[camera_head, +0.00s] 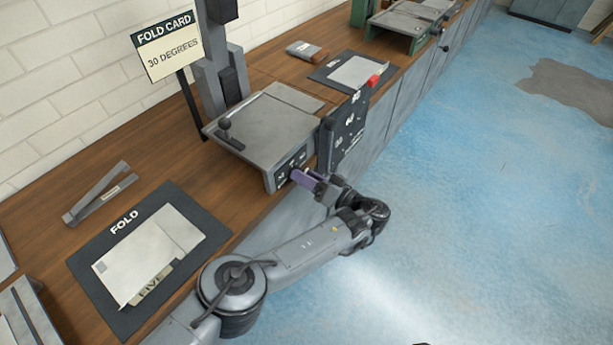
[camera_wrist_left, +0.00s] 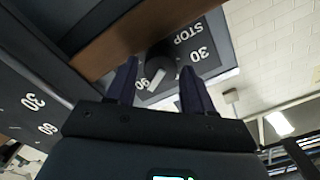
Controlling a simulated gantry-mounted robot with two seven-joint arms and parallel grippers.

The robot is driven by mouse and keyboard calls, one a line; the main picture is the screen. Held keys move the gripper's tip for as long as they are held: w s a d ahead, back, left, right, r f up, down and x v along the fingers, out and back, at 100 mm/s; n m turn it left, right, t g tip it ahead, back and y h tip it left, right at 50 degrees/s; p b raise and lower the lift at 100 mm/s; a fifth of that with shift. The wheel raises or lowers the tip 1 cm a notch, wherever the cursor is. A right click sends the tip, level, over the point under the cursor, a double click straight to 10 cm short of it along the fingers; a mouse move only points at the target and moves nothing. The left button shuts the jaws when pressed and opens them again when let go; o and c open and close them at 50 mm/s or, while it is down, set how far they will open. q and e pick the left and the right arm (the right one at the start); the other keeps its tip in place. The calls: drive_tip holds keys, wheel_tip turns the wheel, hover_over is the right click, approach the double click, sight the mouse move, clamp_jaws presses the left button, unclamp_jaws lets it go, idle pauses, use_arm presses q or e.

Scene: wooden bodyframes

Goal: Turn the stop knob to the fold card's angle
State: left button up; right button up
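The fold card (camera_head: 167,46) stands on a post at the back and reads "30 DEGREES". The stop knob (camera_wrist_left: 160,67) is dark and round with a pale pointer bar, on a panel marked "STOP" and "30" in the left wrist view. The pointer slants to the lower left, beside a partly hidden number. In the head view the panel (camera_head: 284,172) is on the folding machine's front; the knob is hard to make out. My left gripper (camera_head: 304,179) is at this panel. In the wrist view its purple fingers (camera_wrist_left: 157,92) are apart, with the knob showing between them; contact is unclear.
A dark upright panel (camera_head: 344,132) with markings stands just right of the machine (camera_head: 265,125). A "FOLD" mat (camera_head: 112,262) with a pale sheet (camera_head: 150,252) lies on the bench at left. A red block (camera_head: 374,81) is farther back. The blue floor is open.

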use_arm(q)
drive_tip(key=c, duration=0.8)
drive_tip(key=shift+o, duration=0.2)
drive_tip(key=shift+n, duration=0.4)
drive_tip(key=shift+s+a+f+n+b, duration=0.1)
drive_tip(key=shift+n+b, duration=0.65)
drive_tip(key=shift+n, duration=3.1)
drive_tip(key=shift+s+a+f+n+b, duration=0.1)
drive_tip(key=shift+n+b, duration=0.7)
drive_tip(key=shift+n, duration=3)
drive_tip(key=shift+s+a+n+b, duration=0.1)
drive_tip(key=shift+n+b, duration=0.65)
drive_tip(key=shift+n, duration=3.1)
